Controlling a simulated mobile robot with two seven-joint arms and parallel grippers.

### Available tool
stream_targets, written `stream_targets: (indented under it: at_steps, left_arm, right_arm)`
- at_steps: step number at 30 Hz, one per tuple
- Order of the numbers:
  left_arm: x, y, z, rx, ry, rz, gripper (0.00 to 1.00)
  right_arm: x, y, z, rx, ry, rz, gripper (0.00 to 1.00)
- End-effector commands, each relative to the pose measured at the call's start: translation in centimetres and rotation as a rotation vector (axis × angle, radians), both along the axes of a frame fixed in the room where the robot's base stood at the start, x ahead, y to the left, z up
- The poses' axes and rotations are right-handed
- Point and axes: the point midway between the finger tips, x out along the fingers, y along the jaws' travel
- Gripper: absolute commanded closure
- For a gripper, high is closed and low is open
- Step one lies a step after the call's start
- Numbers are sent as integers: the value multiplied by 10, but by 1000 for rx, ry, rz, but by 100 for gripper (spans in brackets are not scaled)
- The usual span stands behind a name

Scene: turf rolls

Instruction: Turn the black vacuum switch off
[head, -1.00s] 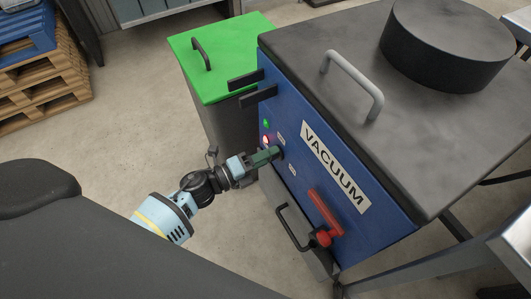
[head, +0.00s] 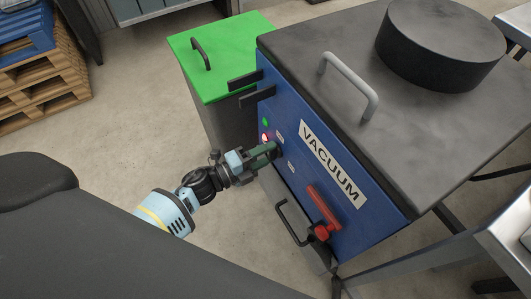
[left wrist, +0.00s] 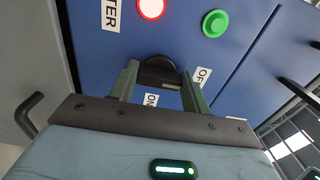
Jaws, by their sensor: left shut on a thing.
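The black vacuum switch (left wrist: 158,72) sits on the front of the blue vacuum cabinet (head: 352,219). In the left wrist view it lies between the two green fingers. My left gripper (head: 266,151) is shut on the switch, and its fingers (left wrist: 160,82) reach to the panel. A white "ON" label (left wrist: 151,100) shows below the switch in that view, and a partly covered "OF…" label (left wrist: 203,76) to its right. The fingers hide part of the switch, so I cannot tell exactly where it points. My right gripper is not in view.
A red-lit button (left wrist: 151,8) and a green button (left wrist: 215,23) are close to the switch. A red lever (head: 323,212) and a black handle (head: 291,224) are lower on the cabinet. A green-lidded bin (head: 222,57) stands beside it.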

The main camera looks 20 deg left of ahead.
Motion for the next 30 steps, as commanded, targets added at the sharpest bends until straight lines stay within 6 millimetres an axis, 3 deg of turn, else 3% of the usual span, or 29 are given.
stream_targets:
  at_steps: [2,3,7,17,30]
  left_arm:
    - [0,0,-1,-3,3,1,76]
    - [0,0,-1,-3,3,1,49]
    - [0,0,0,-2,3,0,32]
    - [-2,1,0,0,1,0,31]
    - [-50,38,0,0,3,0,31]
  right_arm:
    - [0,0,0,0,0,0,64]
    - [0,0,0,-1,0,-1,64]
    - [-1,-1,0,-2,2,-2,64]
    - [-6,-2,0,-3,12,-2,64]
    - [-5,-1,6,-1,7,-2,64]
